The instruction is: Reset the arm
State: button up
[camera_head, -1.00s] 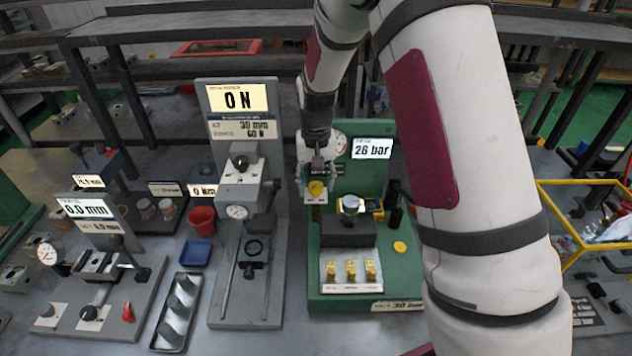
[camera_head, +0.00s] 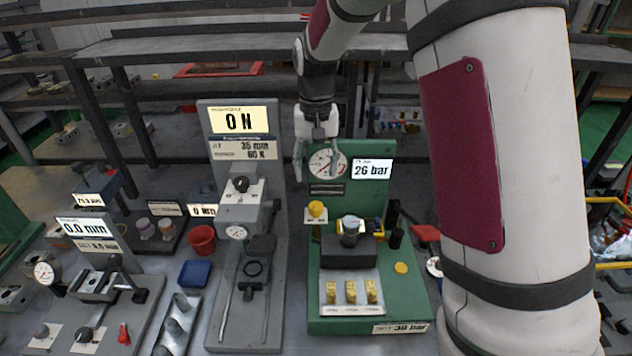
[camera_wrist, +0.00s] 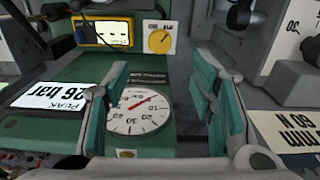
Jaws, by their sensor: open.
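My gripper (camera_head: 318,150) hangs in front of the upper part of the green test station (camera_head: 412,285), near its round dial gauge (camera_head: 327,165). In the wrist view my gripper (camera_wrist: 165,100) shows two teal fingers spread apart with nothing between them. The dial gauge (camera_wrist: 138,112) lies behind the left finger, and the yellow knob (camera_wrist: 159,40) is further off. The knob (camera_head: 316,209) is uncovered in the head view. The station's display (camera_head: 372,169) reads 26 bar. My arm comes down from the upper right.
A grey force stand (camera_head: 238,180) showing 0 N stands close to the left of my gripper. Brass pieces (camera_head: 351,292) sit at the green station's front. A red cup (camera_head: 201,239) and blue tray (camera_head: 195,273) lie further left. Dark shelving (camera_head: 200,47) runs behind.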

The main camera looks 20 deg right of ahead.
jog(key=shift+r, duration=0.55)
jog(key=s+r+n+t, duration=0.1)
jog(key=s+r+t, duration=0.1)
jog(key=s+r, duration=0.95)
jog(key=s+r+n+t, duration=0.2)
jog(key=s+t, duration=0.1)
jog(key=s, duration=1.4)
